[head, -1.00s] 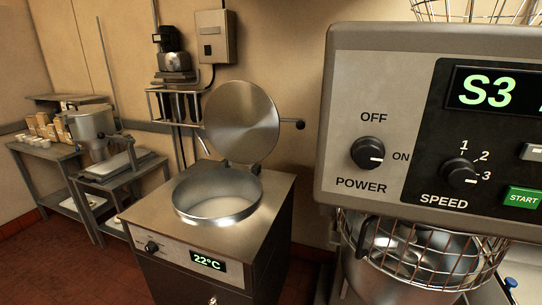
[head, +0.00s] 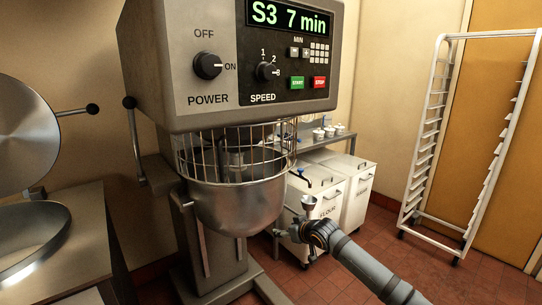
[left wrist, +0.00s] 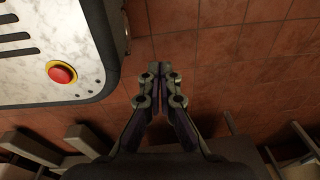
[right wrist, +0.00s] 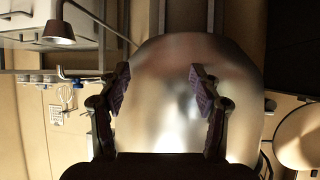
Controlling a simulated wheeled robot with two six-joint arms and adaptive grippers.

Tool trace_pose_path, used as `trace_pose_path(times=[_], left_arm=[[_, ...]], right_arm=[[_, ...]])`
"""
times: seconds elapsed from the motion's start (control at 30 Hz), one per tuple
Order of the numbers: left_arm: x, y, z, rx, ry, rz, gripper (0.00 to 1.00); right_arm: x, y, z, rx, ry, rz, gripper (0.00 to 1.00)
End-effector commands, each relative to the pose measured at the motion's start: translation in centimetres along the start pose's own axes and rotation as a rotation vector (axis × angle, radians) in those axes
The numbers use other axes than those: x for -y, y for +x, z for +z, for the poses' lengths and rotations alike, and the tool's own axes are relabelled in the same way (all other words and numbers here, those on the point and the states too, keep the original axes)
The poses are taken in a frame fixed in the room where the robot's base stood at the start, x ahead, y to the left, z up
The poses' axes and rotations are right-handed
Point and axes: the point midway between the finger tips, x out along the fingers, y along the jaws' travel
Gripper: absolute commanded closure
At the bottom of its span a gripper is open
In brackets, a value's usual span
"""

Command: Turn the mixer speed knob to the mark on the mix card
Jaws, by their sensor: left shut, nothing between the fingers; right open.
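The mixer (head: 180,70) fills the middle of the head view. Its black speed knob (head: 266,72) is on the dark panel, with its pale pointer at the 3 mark. The display (head: 289,18) above reads "S3 7 min". No mix card can be made out. My right gripper (head: 288,222) is low, right of the mixer bowl (head: 240,205), below and apart from the knob. In the right wrist view it (right wrist: 160,85) is open and empty, with the shiny bowl beyond. My left gripper (left wrist: 160,78) is shut and empty above the tiled floor; the head view does not show it.
The power knob (head: 207,66) points to ON. Green start (head: 298,83) and red stop (head: 320,82) buttons sit near the speed knob. A wire guard (head: 235,153) surrounds the bowl top. White flour bins (head: 360,200) and a rack (head: 408,190) stand right. A red button (left wrist: 62,73) is near my left gripper.

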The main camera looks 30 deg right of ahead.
Motion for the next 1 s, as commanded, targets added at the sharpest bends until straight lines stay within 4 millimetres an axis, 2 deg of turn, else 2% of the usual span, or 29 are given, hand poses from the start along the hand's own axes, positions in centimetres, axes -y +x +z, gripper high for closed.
trace_pose_path(times=[0.03, 0.07, 0.1, 0.17, 0.2, 0.3, 0.4, 0.5, 0.6, 0.7, 0.87, 1.0], left_arm=[[0.2, 0.0, 0.5, 0.007, 0.002, -0.003, 1.0], [0.4, -0.1, 0.7, 0.01, 0.003, -0.005, 1.0], [0.7, -0.3, 1.1, 0.016, 0.004, -0.008, 1.0], [1.1, -0.4, 1.5, 0.022, 0.006, -0.012, 1.0], [1.2, -0.4, 1.8, 0.026, 0.007, -0.014, 1.0], [1.3, -0.4, 1.9, 0.028, 0.008, -0.015, 1.0], [1.3, -0.4, 1.8, 0.026, 0.008, -0.015, 1.0], [1.3, -0.3, 1.6, 0.023, 0.008, -0.015, 1.0], [1.3, -0.3, 1.3, 0.02, 0.008, -0.015, 1.0], [1.2, -0.5, 1.2, 0.018, 0.007, -0.014, 1.0], [1.1, -2.3, 0.9, 0.016, 0.006, -0.011, 1.0], [1.2, -5.4, 0.5, 0.015, 0.005, -0.01, 1.0]], right_arm=[[1.0, -3.6, -7.2, -0.088, -0.037, -0.031, 0.35], [2.0, -6.1, -10.9, -0.129, -0.053, -0.054, 0.35], [3.3, -9.5, -15.2, -0.175, -0.077, -0.084, 0.35], [5.3, -14.8, -20.1, -0.234, -0.115, -0.12, 0.35], [6.3, -18.2, -22.8, -0.268, -0.134, -0.135, 0.35], [7.0, -26.1, -28.6, -0.361, -0.137, -0.15, 0.35], [6.2, -32.4, -33.0, -0.454, -0.092, -0.152, 0.35], [5.5, -36.4, -35.5, -0.519, -0.052, -0.155, 0.35], [5.2, -38.1, -36.4, -0.547, -0.034, -0.16, 0.35], [5.2, -38.2, -36.6, -0.55, -0.03, -0.162, 0.35], [5.4, -37.3, -37.8, -0.545, -0.031, -0.159, 0.35], [5.7, -35.4, -39.4, -0.542, -0.032, -0.159, 0.35]])
